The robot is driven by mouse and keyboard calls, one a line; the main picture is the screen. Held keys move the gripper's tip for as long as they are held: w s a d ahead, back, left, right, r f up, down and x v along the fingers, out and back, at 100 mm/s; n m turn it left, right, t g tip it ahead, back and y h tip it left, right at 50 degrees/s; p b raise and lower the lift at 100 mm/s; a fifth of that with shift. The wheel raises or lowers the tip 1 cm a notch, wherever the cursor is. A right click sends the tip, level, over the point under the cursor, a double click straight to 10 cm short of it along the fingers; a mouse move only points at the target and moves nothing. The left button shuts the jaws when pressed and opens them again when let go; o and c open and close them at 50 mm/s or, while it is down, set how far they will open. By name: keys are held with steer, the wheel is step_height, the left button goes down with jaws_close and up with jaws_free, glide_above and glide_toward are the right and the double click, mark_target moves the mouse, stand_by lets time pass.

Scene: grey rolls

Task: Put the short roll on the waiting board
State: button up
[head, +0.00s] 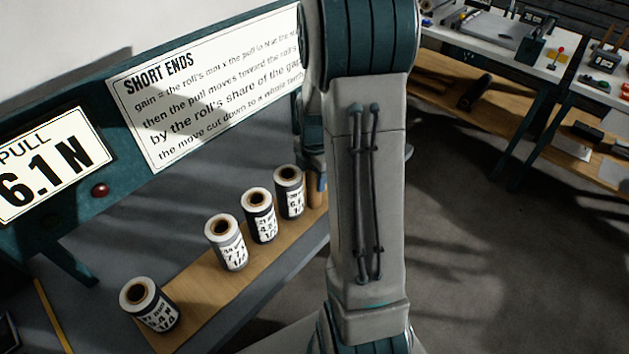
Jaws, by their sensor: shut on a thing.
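Several grey-and-white rolls with brown cores and printed labels stand upright in a row on a long wooden board. They are a near roll (150,304), a second after a wider gap (227,243), a third (259,215) and a far one (289,191). I cannot tell which is the short roll or whether the wooden board (195,296) is the waiting board. My gripper (320,184) shows only as a sliver beyond the far roll, mostly hidden behind my arm. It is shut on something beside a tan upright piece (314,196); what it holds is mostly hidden.
A "PULL 6.1 N" sign (48,163) and a "SHORT ENDS" text panel (210,85) are on the teal back panel, with a red button (100,190) below. A second bench (500,45) with tools stands at the upper right. The floor between is clear.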

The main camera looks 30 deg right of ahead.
steer(key=shift+r, duration=0.1)
steer(key=shift+f, duration=0.25)
steer(key=o, duration=1)
steer(key=shift+o, duration=0.2)
steer(key=shift+r, duration=0.15)
